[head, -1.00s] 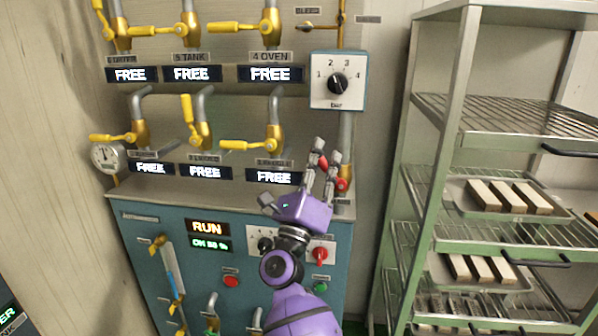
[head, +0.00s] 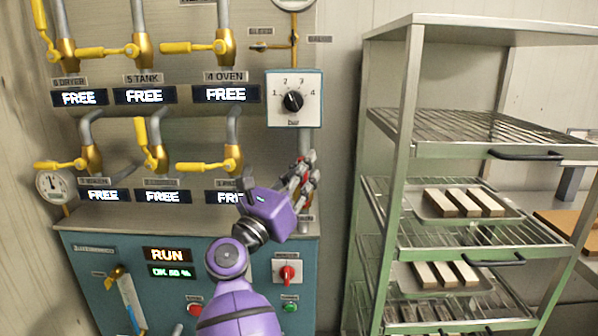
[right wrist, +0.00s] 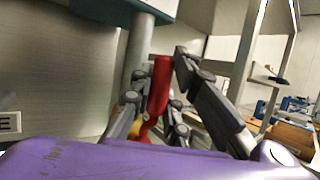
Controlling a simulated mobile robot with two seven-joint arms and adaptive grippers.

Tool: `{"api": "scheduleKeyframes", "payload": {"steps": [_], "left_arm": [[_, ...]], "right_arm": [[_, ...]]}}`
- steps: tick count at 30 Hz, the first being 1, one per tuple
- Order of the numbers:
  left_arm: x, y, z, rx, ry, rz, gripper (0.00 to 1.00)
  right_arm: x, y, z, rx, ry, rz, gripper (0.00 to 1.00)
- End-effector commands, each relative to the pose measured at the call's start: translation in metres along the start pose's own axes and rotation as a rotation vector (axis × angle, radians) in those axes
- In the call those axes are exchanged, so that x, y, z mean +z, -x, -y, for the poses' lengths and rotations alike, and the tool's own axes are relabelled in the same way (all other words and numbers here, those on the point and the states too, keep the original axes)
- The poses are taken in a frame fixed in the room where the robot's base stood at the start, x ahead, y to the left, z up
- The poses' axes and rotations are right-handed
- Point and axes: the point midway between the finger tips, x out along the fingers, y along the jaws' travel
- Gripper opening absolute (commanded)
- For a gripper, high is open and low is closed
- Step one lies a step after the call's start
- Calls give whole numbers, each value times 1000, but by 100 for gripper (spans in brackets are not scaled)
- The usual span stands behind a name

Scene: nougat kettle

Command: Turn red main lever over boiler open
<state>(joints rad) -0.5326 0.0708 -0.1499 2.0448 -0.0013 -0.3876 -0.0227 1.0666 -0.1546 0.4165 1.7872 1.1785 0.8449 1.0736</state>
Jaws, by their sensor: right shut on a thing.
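The red main lever (right wrist: 158,88) stands nearly upright in the right wrist view, beside a grey vertical pipe (right wrist: 138,48), with a yellow valve part (right wrist: 131,126) near its lower end. My right gripper (right wrist: 163,72) is shut on the lever, its fingers on both sides of it. In the head view, my right gripper (head: 303,172) is at the pipe just above the boiler cabinet's top right corner. There the fingers and purple wrist hide most of the lever. My left gripper is not in view.
The teal boiler cabinet (head: 95,285) has a red knob (head: 287,273) below my wrist. Several yellow-handled valves (head: 205,166) and FREE displays (head: 163,197) are to the left. A dial box (head: 294,98) is above the gripper. A metal rack (head: 393,140) stands to the right.

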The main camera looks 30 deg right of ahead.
Motion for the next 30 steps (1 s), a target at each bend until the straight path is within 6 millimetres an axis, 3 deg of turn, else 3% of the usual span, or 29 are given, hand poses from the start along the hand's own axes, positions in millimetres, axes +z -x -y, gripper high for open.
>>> {"api": "scheduleKeyframes", "payload": {"steps": [13, 14, 18, 30], "left_arm": [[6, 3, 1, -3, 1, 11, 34], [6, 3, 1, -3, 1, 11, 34], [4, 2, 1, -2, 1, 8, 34], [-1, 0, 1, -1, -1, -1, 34]], "right_arm": [[0, -1, 2, -6, -6, -4, 0], [0, -1, 2, -6, -6, -4, 18], [0, -1, 2, -6, -6, -4, 34], [-1, 7, 1, -3, -4, -6, 34]]}}
